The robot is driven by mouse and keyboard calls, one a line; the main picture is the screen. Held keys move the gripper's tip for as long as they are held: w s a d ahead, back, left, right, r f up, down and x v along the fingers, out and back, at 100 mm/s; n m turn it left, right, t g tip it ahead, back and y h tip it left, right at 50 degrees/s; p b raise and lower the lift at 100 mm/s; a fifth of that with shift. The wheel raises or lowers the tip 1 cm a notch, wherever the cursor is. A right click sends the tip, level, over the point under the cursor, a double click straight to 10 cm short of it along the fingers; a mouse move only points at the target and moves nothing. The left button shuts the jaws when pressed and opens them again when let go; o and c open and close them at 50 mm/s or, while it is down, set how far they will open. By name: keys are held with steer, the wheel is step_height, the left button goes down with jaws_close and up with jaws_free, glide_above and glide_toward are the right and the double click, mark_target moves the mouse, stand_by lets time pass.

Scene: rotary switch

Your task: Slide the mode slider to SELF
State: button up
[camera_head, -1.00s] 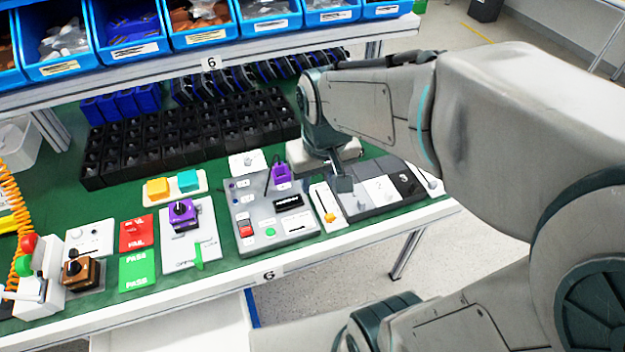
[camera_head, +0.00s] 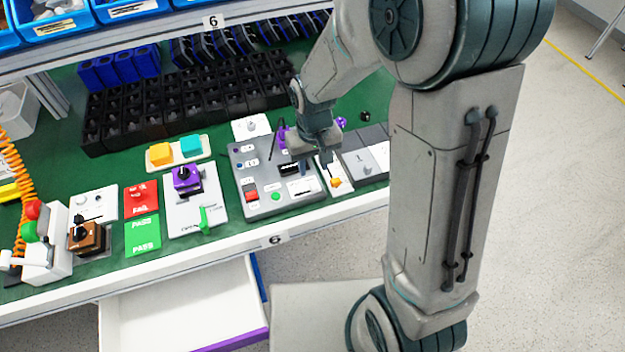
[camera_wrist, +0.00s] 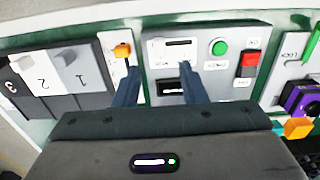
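A narrow white slider plate (camera_head: 343,189) with an orange handle (camera_head: 336,182) stands at the right end of the grey control panel. In the head view the handle is at the plate's near end. It also shows in the wrist view as an orange handle (camera_wrist: 122,51), beside the left finger's tip. My gripper (camera_head: 322,160) is above the plate and the panel's right edge. In the wrist view my gripper (camera_wrist: 159,66) has its two fingers spread with nothing between them. The plate's far part is hidden by my gripper, and its lettering is too small to read.
The grey panel (camera_head: 251,202) with red and green buttons lies left of the slider plate. Numbered grey and white blocks (camera_head: 366,165) lie to its right. Another white plate with a green handle (camera_head: 205,220) is further left. Black bins (camera_head: 190,118) stand behind.

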mark_target(314, 185)
step_height(314, 185, down, 8)
steer(key=shift+r, duration=0.15)
stand_by(0.3)
